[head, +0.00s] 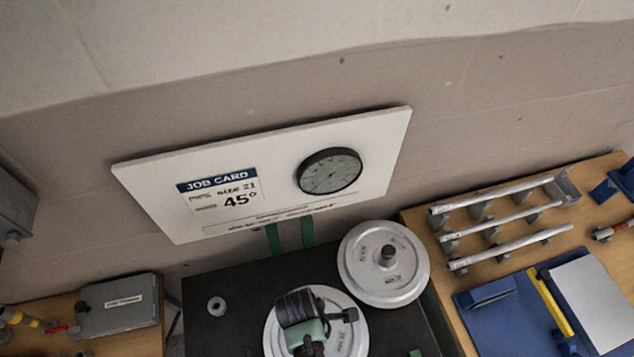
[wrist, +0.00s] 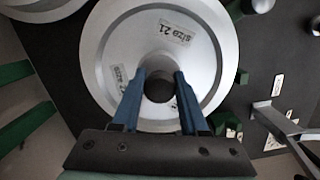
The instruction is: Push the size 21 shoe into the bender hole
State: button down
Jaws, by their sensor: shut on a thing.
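The size 21 shoe is a pale metal disc (wrist: 105,60) with a raised middle hub and "size 21" labels. It fills the upper middle of the wrist view. My gripper (wrist: 160,82) is shut on its hub, one blue finger on each side. In the head view the shoe (head: 355,345) shows under my dark wrist and gripper, over the black bender top (head: 235,285). The bender hole is hidden, and I cannot tell how far the shoe sits in it.
A second silver disc (head: 360,262) with a centre post lies close by at the upper right. A small ring (head: 217,306) is on the black top. A job card board (head: 285,175) with a dial stands behind. Metal pipes (head: 515,215) lie on a rack at right.

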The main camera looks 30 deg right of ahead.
jog(key=shift+f, duration=0.2)
jog(key=c, duration=0.7)
grip_release()
jog(key=shift+r, duration=0.1)
jog(key=shift+c, duration=0.2)
jog(key=o, duration=0.4)
notch_tip(320, 180, up, 5)
jog(key=p, duration=0.5)
jog(key=r, duration=0.4)
jog(key=a+r+b, duration=0.1)
jog(key=r, duration=0.3)
jog(key=r+b, duration=0.1)
jog(key=r, duration=0.3)
jog(key=shift+w+a+r, duration=0.3)
jog(key=shift+w+r, duration=0.05)
jog(key=shift+w, duration=0.05)
